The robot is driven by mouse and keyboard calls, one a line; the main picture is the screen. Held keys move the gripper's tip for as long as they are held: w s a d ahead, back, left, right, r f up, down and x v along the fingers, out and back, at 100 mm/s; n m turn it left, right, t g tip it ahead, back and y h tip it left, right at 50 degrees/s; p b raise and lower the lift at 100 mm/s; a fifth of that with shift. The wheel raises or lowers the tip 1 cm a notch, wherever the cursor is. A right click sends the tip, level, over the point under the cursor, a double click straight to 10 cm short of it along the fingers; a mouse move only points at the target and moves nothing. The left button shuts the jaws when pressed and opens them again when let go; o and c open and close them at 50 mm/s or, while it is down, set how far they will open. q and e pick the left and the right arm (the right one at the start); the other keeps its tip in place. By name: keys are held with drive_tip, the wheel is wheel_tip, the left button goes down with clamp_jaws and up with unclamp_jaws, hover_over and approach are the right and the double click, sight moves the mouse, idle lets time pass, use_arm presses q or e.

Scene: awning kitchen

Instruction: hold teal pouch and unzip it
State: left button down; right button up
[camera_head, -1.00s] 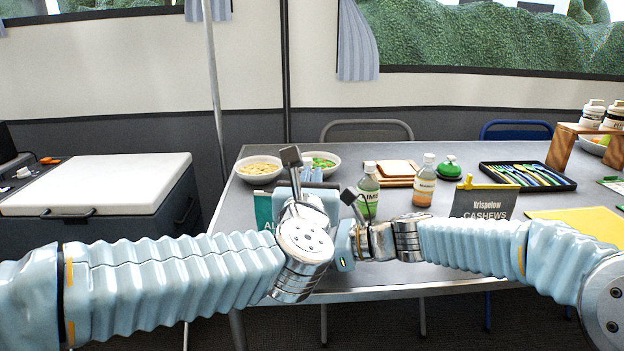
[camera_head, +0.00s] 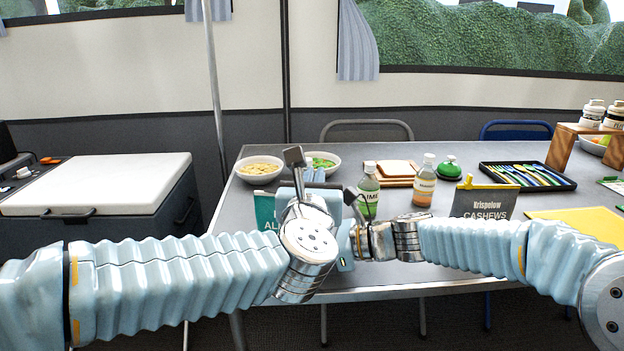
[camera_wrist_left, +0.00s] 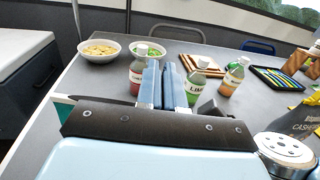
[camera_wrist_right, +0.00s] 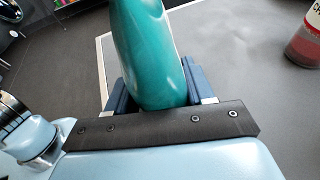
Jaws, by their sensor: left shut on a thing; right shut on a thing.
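The teal pouch (camera_head: 264,208) shows in the head view left of my left gripper, with part of a pale label visible. The gripper hides the rest. In the right wrist view the pouch (camera_wrist_right: 150,40) stands between the blue fingers of my right gripper (camera_wrist_right: 155,72), which is shut on it. My left gripper (camera_head: 312,176) is over the pouch. In the left wrist view its fingers (camera_wrist_left: 164,75) are close together, and a teal edge of the pouch (camera_wrist_left: 62,102) shows at left. What the left fingers grip is too small or hidden; the zip is not visible.
Behind the grippers stand two bowls (camera_head: 260,170), a lime bottle (camera_head: 368,192), an orange-based bottle (camera_head: 424,182) and bread slices (camera_head: 397,168). A dark cashews pouch (camera_head: 482,203) stands to the right. A cutlery tray (camera_head: 528,176) and yellow mat (camera_head: 585,226) lie farther right.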

use_arm(q)
drive_tip(key=shift+d+f, duration=0.1)
drive_tip(key=shift+d, duration=0.35)
drive_tip(key=c, duration=1.3)
unclamp_jaws()
drive_tip(key=shift+o, duration=0.2)
drive_tip(key=s+a, duration=0.2)
drive_tip(key=s, duration=1)
drive_tip(key=shift+s, duration=0.1)
drive_tip(key=s+a, duration=0.1)
drive_tip(key=s, duration=1)
drive_tip(key=shift+s+a, duration=0.35)
drive_tip(key=shift+a, duration=0.05)
use_arm(e)
drive_tip(key=o, duration=1)
